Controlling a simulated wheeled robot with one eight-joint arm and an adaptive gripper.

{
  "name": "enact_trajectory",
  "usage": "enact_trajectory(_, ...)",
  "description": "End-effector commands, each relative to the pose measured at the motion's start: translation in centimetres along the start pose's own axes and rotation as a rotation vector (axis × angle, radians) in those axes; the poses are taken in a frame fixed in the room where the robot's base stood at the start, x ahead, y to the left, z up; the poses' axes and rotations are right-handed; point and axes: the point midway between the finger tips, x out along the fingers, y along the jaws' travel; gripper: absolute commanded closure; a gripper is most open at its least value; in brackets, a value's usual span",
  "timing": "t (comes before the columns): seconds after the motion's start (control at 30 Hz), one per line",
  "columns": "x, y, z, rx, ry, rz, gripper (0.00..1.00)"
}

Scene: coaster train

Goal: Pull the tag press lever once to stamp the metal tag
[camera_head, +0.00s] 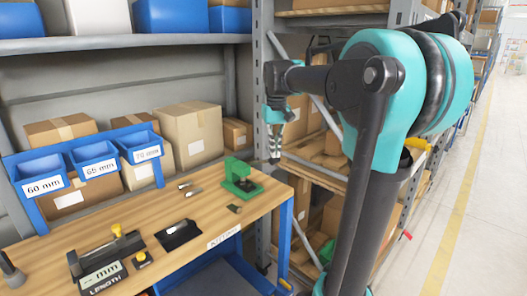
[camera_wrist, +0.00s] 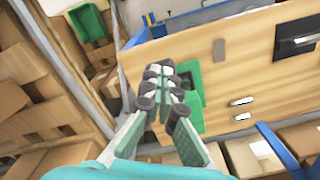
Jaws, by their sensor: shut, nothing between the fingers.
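The green tag press (camera_head: 240,178) stands at the right end of the wooden workbench (camera_head: 214,215). Its lever is too small to make out. My gripper (camera_head: 275,158) is shut and empty, hanging to the right of the press and higher, apart from it in the head view. In the wrist view my gripper (camera_wrist: 160,75) points at the bench end, and its fingers partly cover the green press (camera_wrist: 190,88). Two small metal pieces (camera_wrist: 241,108) lie on the bench beside the press; I cannot tell whether either is the tag. Any tag inside the press is hidden.
Blue bins (camera_head: 94,160) stand behind.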

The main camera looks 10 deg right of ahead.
Motion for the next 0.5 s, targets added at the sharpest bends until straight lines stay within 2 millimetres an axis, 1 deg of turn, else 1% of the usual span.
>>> enact_trajectory(0.5, -3.3, 0.0, 0.0, 0.000, 0.000, 0.000, 1.00)
